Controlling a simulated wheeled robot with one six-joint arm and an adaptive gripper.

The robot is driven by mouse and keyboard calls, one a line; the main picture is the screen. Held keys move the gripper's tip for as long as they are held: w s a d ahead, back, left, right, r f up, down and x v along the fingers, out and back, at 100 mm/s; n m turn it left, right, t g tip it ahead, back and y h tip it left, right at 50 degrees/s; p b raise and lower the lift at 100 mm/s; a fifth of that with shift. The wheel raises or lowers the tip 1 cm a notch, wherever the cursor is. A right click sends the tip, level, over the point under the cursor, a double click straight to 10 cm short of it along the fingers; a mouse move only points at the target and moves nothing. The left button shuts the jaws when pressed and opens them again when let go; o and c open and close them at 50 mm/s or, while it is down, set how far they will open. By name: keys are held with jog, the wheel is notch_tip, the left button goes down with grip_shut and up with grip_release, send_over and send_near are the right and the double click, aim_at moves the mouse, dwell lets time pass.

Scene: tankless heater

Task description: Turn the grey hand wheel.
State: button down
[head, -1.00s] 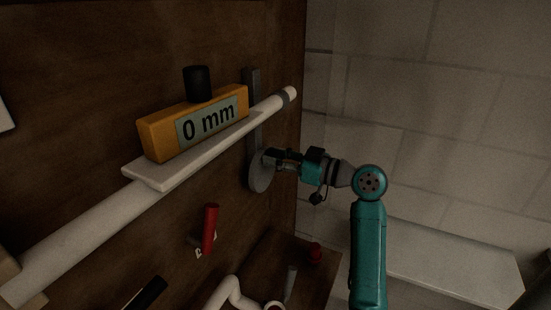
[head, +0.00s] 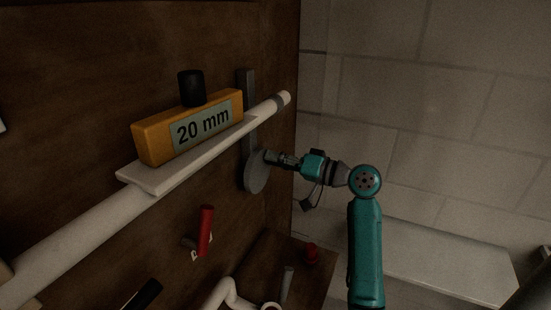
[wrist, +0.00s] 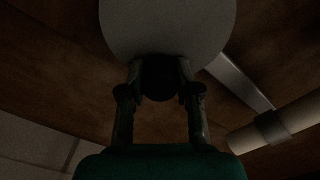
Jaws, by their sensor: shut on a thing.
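The grey hand wheel (head: 256,174) is a round disc on the brown wooden panel, below the right end of the white pipe. In the wrist view the wheel (wrist: 167,25) fills the top middle. My gripper (head: 274,158) is at the wheel's face, near its upper right edge. In the wrist view my gripper (wrist: 160,80) has its two fingers closed on either side of a dark round knob (wrist: 159,78) at the wheel's edge. An orange gauge (head: 188,126) on the pipe reads "20 mm".
A white pipe (head: 90,225) slants across the panel, with a grey bracket (head: 248,90) behind its right end. A red-handled lever (head: 205,230) sticks out below. The space right of the panel is open before a block wall.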

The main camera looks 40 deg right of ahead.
jog(key=m, duration=0.1)
jog(key=f+m, duration=0.1)
jog(key=m, duration=0.2)
jog(key=shift+w+d+f+m, duration=0.1)
jog(key=shift+d+f+m, duration=0.15)
jog(key=shift+f+m, duration=0.1)
dwell(0.4)
jog(key=c, duration=0.8)
grip_release()
jog(key=v, duration=1.2)
